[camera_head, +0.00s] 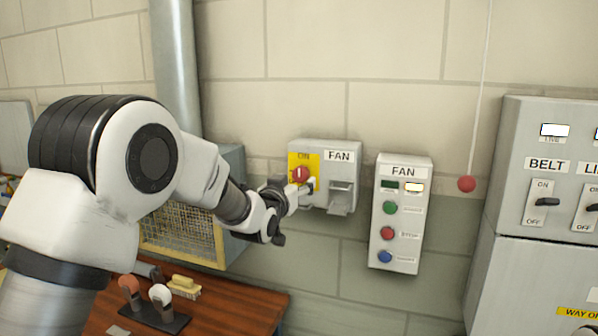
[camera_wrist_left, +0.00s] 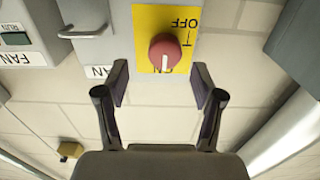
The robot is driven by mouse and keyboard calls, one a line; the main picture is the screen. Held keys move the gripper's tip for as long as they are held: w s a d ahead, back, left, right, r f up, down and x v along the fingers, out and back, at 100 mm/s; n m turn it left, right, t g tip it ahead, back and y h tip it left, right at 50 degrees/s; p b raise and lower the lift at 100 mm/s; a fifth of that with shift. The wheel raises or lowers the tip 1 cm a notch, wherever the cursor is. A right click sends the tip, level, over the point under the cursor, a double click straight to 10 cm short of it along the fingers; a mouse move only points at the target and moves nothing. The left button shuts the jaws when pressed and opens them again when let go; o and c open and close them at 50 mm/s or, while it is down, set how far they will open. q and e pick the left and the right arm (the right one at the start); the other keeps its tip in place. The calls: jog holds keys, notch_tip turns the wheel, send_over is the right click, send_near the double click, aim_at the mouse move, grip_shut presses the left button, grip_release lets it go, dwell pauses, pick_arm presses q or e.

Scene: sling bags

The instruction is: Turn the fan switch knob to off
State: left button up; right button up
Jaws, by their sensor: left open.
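The fan switch knob (camera_head: 301,174) is round and red on a yellow plate, on a grey box labelled FAN (camera_head: 341,171) fixed to the wall. The left wrist view, upside down, shows the knob (camera_wrist_left: 166,50) with its white mark pointing towards the partly hidden ON label; OFF is on the opposite side. My left gripper (camera_head: 295,188) is at the knob's lower edge in the head view. In the wrist view my left gripper (camera_wrist_left: 160,85) is open, its fingers either side of the knob's line and short of it, with nothing between them. My right gripper is out of view.
A FAN button panel (camera_head: 402,215) hangs right of the box, then a red ball (camera_head: 467,184) on a cord and a grey BELT cabinet (camera_head: 539,150). A pipe (camera_head: 175,60) and mesh-fronted box (camera_head: 180,238) stand left. A wooden table (camera_head: 240,308) is below.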

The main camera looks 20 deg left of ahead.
aim_at(299, 177)
pick_arm(q)
jog(key=w, duration=0.1)
jog(key=w+p, duration=0.1)
jog(key=w, duration=0.1)
jog(key=w+p, duration=0.1)
jog(key=w, duration=0.1)
jog(key=shift+a, duration=0.4)
jog(key=shift+d, duration=0.25)
jog(key=shift+a+f, duration=0.1)
jog(key=c, duration=1.1)
jog(key=shift+c, duration=0.2)
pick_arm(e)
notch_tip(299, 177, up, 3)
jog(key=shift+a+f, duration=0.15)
